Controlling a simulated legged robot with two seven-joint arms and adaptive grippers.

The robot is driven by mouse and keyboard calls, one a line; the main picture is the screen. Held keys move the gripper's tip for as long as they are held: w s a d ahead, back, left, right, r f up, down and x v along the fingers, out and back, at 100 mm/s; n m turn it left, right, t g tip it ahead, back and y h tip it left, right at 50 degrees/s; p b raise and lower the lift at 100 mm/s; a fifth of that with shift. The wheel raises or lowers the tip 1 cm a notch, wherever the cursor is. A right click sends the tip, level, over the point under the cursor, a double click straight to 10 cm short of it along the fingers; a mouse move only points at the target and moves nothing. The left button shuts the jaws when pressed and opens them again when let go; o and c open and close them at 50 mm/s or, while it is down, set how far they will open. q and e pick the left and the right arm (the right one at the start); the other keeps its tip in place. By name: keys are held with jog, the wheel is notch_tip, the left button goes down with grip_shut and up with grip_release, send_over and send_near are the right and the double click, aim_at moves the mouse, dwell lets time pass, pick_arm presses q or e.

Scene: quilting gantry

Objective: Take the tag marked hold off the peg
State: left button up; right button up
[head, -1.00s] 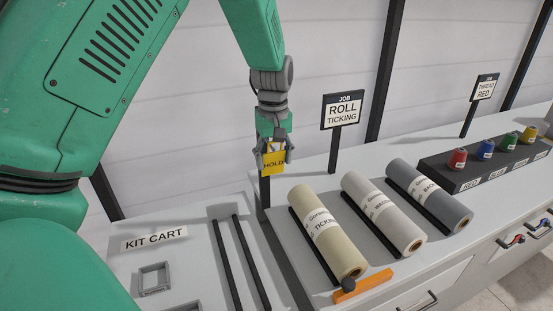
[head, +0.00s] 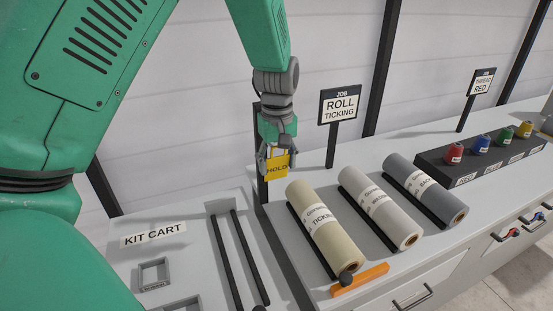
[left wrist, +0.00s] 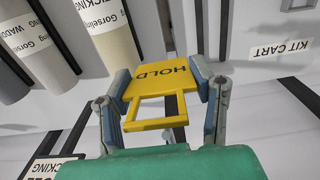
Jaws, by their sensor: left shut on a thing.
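The yellow tag marked HOLD (head: 277,165) is held between the fingers of my left gripper (head: 276,155), in front of the wall. In the left wrist view, the tag (left wrist: 158,84) sits between both fingers, with its open rectangular loop toward the palm. No peg shows through that loop. A dark upright post (head: 258,140) stands just left of the gripper in the head view. The peg itself is not clearly seen. My right gripper is out of view.
A JOB sign (head: 340,106) stands to the right of the gripper. Several fabric rolls (head: 326,226) lie on the counter, with thread cones (head: 481,144) beyond. The kit cart (head: 190,260) is at lower left, with two dark rails.

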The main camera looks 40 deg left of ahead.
pick_arm(q)
jog(key=s+d, duration=0.1)
jog(key=d, duration=0.1)
jog(key=s+d+p, duration=0.1)
jog(key=d, duration=0.1)
jog(key=shift+s+d, duration=0.2)
dwell(0.8)
jog(key=shift+f, duration=0.1)
